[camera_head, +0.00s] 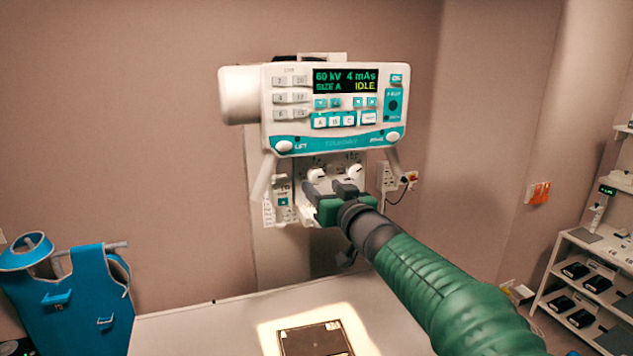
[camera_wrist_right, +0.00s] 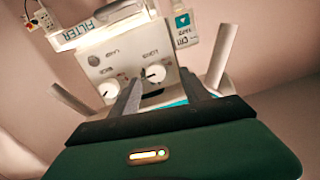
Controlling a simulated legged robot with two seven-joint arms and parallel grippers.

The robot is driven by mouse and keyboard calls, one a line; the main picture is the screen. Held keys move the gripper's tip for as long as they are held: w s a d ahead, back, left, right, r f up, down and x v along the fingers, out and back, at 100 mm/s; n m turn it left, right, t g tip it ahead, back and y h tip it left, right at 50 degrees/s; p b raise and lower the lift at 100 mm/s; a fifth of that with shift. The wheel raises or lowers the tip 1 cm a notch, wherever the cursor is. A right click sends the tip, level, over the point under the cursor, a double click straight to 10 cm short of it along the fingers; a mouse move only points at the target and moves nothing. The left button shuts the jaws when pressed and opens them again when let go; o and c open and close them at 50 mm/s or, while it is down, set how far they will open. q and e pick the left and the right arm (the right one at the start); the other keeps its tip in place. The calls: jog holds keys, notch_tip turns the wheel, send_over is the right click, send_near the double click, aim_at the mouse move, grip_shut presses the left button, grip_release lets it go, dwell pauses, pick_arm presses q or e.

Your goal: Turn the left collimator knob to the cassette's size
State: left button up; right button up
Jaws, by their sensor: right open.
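The collimator (camera_head: 336,183) hangs below the control panel and has two white knobs. The left knob (camera_head: 317,173) and the right knob (camera_head: 352,170) sit side by side on its face. My right gripper (camera_head: 329,187) is open just in front of and below them. The wrist view is turned over; there the left knob (camera_wrist_right: 155,73) appears between my two fingers, and I see no contact. The other knob (camera_wrist_right: 108,88) is outside them. The dark cassette (camera_head: 315,340) lies on the table inside a bright light patch, cut by the bottom edge. My left gripper is out of view.
The panel's display (camera_head: 345,80) reads 60 kV, 4 mAs, SIZE A, IDLE. Slanted handles (camera_head: 264,178) flank the collimator. A pale table (camera_head: 190,325) is below. A blue apron (camera_head: 75,295) hangs at left; a shelf rack (camera_head: 590,275) stands at right.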

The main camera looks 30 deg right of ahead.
aim_at(318, 179)
jog(key=w, duration=0.2)
jog(key=w+d, duration=0.1)
jog(key=w, duration=0.1)
jog(key=shift+d, duration=0.1)
jog(key=shift+w+d+f, duration=0.15)
jog(key=shift+d, duration=0.7)
jog(key=shift+w+a, duration=0.1)
jog(key=shift+a, duration=0.55)
jog(key=c, duration=0.8)
grip_shut()
jog(key=shift+d, duration=0.2)
